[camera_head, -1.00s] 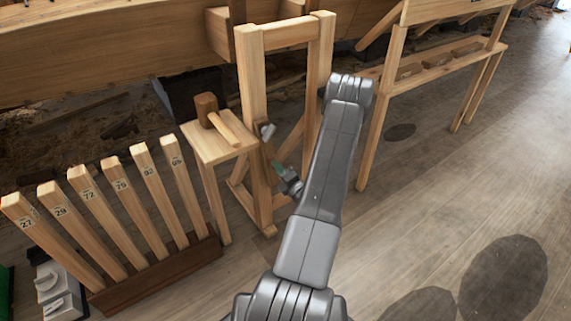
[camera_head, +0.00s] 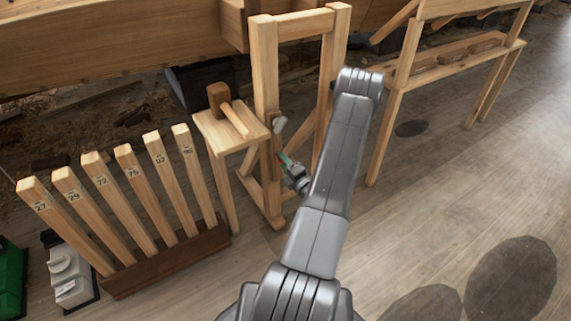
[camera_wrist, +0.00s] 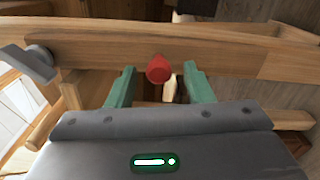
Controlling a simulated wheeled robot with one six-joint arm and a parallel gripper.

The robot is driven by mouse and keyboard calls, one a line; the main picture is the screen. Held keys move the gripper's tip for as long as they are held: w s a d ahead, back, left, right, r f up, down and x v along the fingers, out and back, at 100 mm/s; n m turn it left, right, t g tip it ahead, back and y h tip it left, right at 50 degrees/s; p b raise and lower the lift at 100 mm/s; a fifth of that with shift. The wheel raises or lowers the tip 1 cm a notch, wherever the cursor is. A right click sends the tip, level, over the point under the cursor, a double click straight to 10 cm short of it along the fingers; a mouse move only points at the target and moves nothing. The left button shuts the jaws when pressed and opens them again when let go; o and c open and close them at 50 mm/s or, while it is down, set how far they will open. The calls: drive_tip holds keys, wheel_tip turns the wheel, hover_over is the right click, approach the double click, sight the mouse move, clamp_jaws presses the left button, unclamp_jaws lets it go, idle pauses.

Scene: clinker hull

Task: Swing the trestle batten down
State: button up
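The wooden trestle (camera_head: 265,75) stands upright in the middle of the head view. A darker strip, which looks like the batten (camera_head: 277,137), lies upright along its left post, with a grey piece (camera_head: 279,124) near its top. In the wrist view the wooden batten (camera_wrist: 215,57) runs across the picture, with a red knob (camera_wrist: 159,69) on it and the grey piece (camera_wrist: 28,64) at the left. My gripper (camera_wrist: 159,72) has its green fingers apart, one on each side of the knob, with gaps visible. In the head view my gripper (camera_head: 285,159) is beside the left post.
A stool (camera_head: 228,133) with a mallet (camera_head: 219,99) stands just left of the trestle. A rack (camera_head: 165,262) of numbered wooden pieces is at the lower left. A wooden bench frame (camera_head: 395,110) stands at the right. The floor at the lower right is clear.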

drive_tip(key=p+v, duration=0.2)
drive_tip(key=v, duration=1.1)
drive_tip(key=shift+s+d, duration=0.25)
drive_tip(key=shift+s, duration=0.1)
drive_tip(key=b+x, duration=0.2)
drive_tip(key=x, duration=1.2)
